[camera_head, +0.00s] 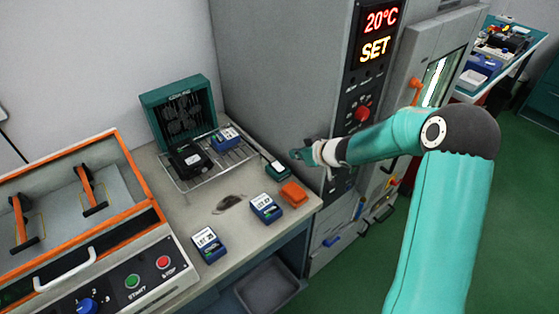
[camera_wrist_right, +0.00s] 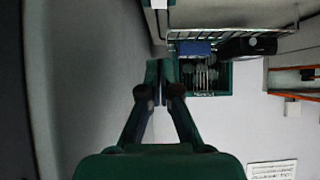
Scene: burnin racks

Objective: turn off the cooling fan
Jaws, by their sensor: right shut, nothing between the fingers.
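The cooling fan is a green box with a dark grille (camera_head: 180,108), standing upright at the back of the counter against the wall. In the right wrist view it appears upside down (camera_wrist_right: 206,80), beyond my fingertips. A small dark green box with a pale top (camera_head: 278,170) sits on the counter at the right end of the wire rack; I cannot tell whether it is the fan's switch. My right gripper (camera_head: 300,155) is shut and empty, above and just right of that small box, near the cabinet front. It also shows in the wrist view (camera_wrist_right: 160,78). My left gripper is not in view.
A wire rack (camera_head: 222,170) in front of the fan holds a black device (camera_head: 190,158) and a blue one (camera_head: 226,138). Two blue devices and an orange block (camera_head: 293,194) lie nearer the counter edge. A tall grey cabinet (camera_head: 290,60) with a red knob rises close to my gripper.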

